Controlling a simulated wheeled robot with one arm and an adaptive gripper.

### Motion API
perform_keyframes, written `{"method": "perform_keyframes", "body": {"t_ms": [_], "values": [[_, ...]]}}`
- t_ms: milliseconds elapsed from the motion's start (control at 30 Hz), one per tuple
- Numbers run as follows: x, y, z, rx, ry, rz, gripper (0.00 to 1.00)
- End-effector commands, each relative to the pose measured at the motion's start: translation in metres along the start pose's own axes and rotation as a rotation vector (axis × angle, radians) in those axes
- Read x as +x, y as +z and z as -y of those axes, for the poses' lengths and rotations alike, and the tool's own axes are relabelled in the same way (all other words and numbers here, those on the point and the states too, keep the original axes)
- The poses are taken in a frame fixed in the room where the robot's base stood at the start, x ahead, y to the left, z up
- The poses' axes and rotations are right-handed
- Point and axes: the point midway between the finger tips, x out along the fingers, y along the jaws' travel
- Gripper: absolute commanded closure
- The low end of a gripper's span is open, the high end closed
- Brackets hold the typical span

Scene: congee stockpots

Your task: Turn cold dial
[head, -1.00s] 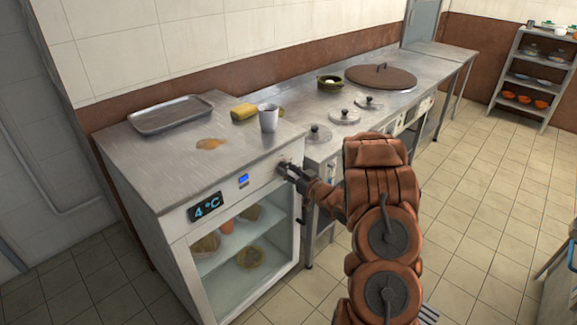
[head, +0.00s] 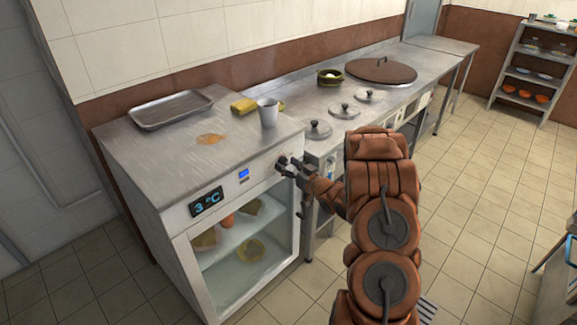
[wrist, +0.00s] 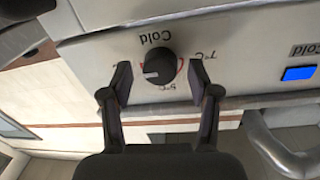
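The cold dial (wrist: 159,66) is a round black knob with a pale pointer mark on the fridge's front panel. The label "Cold" and red temperature marks around it appear upside down in the wrist view. My gripper (head: 287,166) is at the dial in the head view. In the wrist view its two fingers stand apart, one on each side of the dial, with gaps visible, so it is open. The fridge display (head: 207,202) reads 3 °C. The glass-fronted fridge (head: 180,215) holds food on its shelves.
A metal tray (head: 170,109), a yellow sponge (head: 243,106) and a grey cup (head: 268,113) stand on the fridge top, beside a brown spill (head: 211,139). A metal handle (wrist: 280,150) is close to my gripper.

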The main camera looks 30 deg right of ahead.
Motion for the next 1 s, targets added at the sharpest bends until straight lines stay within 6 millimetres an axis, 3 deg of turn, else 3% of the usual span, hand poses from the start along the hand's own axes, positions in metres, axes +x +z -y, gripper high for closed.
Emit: {"method": "perform_keyframes", "body": {"t_ms": [367,1000], "values": [[-0.005,0.000,-0.001,-0.001,0.001,0.000,0.38],[-0.104,0.000,-0.001,-0.001,0.003,0.002,0.38]]}}
